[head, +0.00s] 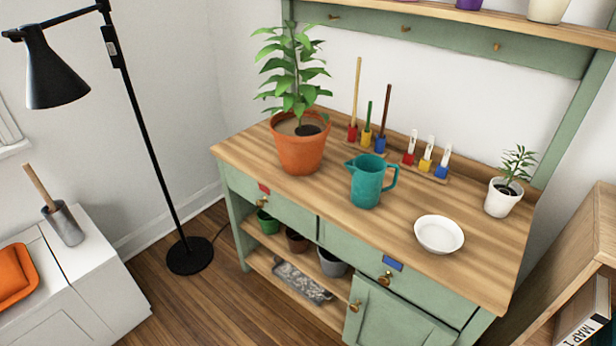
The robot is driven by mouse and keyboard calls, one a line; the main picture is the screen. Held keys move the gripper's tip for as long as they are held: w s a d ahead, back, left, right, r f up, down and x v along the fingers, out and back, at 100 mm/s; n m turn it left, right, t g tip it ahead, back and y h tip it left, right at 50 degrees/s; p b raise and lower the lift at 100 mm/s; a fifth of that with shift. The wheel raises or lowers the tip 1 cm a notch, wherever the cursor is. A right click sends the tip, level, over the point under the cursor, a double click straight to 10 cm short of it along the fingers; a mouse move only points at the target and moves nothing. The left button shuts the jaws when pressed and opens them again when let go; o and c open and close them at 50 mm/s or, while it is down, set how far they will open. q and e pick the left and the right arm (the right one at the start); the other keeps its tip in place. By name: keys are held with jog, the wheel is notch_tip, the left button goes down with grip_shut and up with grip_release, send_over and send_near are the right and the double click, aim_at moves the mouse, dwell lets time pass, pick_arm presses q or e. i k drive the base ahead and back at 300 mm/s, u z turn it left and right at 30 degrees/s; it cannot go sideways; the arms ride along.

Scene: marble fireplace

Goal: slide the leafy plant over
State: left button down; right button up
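A tall leafy plant with green leaves stands upright in an orange terracotta pot (300,152) on the left part of the wooden bench top (330,195). Its foliage (292,72) rises in front of the white wall. A smaller leafy plant in a white pot (502,200) stands at the right end of the same top. Neither of my grippers shows in the head view.
A teal pitcher (366,182) stands right of the terracotta pot, with a white bowl (439,234) further right. Colored tool holders (366,138) and labeled markers (426,162) line the back. A black floor lamp (122,100) stands left of the bench.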

aim_at(299, 133)
jog(key=u, duration=1.65)
jog(key=i, duration=1)
jog(key=z, duration=1.95)
